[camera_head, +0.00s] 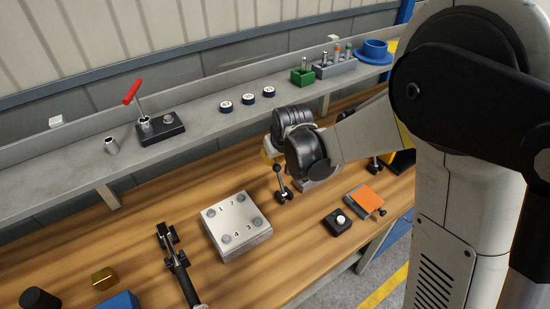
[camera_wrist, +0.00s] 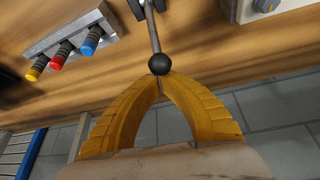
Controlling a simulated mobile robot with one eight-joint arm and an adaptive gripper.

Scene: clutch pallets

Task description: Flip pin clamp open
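The pin clamp, as far as I can tell, is the small dark clamp with a ball-ended metal lever (camera_head: 283,184) on the wooden bench in the head view. Its lever stands up, slightly tilted. In the wrist view the lever (camera_wrist: 154,35) runs down from the top edge to its black ball (camera_wrist: 160,64). My gripper (camera_wrist: 160,80) has its yellow fingers brought together at the tips, right at the ball. Contact is not clear. In the head view my gripper (camera_head: 270,155) is mostly hidden by my wrist, just above the ball.
A numbered metal block (camera_head: 236,225), a black toggle clamp (camera_head: 178,265), a black button box (camera_head: 338,221) and an orange-topped block (camera_head: 365,200) share the bench. A red-handled lever (camera_head: 132,92) stands on the shelf behind. Coloured plugs (camera_wrist: 65,55) sit in a grey holder.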

